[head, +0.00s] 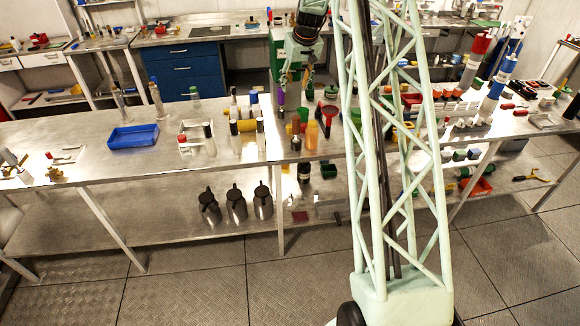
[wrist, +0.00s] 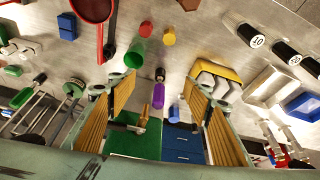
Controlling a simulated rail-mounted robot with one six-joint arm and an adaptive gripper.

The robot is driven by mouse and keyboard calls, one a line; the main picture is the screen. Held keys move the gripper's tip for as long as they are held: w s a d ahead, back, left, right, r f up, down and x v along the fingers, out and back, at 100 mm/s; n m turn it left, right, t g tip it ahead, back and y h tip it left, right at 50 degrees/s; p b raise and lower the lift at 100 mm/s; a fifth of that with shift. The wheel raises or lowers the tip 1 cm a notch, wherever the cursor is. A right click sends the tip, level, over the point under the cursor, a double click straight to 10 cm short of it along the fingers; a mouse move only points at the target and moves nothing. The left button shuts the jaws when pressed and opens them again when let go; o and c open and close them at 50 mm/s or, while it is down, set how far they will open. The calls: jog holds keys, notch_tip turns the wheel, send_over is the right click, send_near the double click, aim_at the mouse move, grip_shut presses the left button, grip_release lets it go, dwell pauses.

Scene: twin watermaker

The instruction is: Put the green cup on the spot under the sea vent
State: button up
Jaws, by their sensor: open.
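The green cup (wrist: 135,54) stands or lies on the metal bench in the wrist view, ahead of my gripper and left of centre. In the head view it seems to be the small green shape (head: 303,114) behind the orange bottle. My gripper (wrist: 158,86) is open, its two tan-padded fingers wide apart with nothing held. In the head view my gripper (head: 294,80) is small and hangs over the back of the bench. A purple object (wrist: 158,95) shows between the fingers, apart from them. I cannot make out the sea vent or the spot under it.
A red funnel-like piece (wrist: 92,10) is left of the cup; red (wrist: 146,28) and yellow (wrist: 168,36) pieces are close beyond it. An orange bottle (head: 312,135) stands near the bench front. Numbered black-and-white cylinders (wrist: 245,33) and a blue tray (head: 134,136) are off to the side.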

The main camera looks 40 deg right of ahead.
jog(key=s+a+r+n, duration=0.1)
jog(key=s+a+r, duration=0.7)
jog(key=a+r, duration=0.45)
jog(key=s+a+r, duration=0.9)
jog(key=a+r, duration=0.2)
jog(key=a, duration=0.3)
jog(key=s+a+r, duration=0.2)
jog(key=s+a, duration=0.4)
jog(key=s, duration=0.3)
jog(key=s+a+r+n+y, duration=0.1)
jog(key=s+a+r, duration=0.1)
jog(key=s+a, duration=0.5)
jog(key=s+a+r, duration=0.3)
jog(key=s+a, duration=0.1)
jog(key=s, duration=0.8)
jog(key=s+a+f, duration=0.2)
jog(key=s, duration=0.7)
jog(key=s+a+f+n, duration=0.1)
jog(key=s+a+f, duration=0.1)
jog(key=s, duration=0.7)
jog(key=shift+s+a+f, duration=0.25)
jog(key=shift+a+f, duration=0.15)
jog(key=shift+f, duration=0.2)
jog(key=shift+o, duration=0.5)
jog(key=shift+w, duration=0.15)
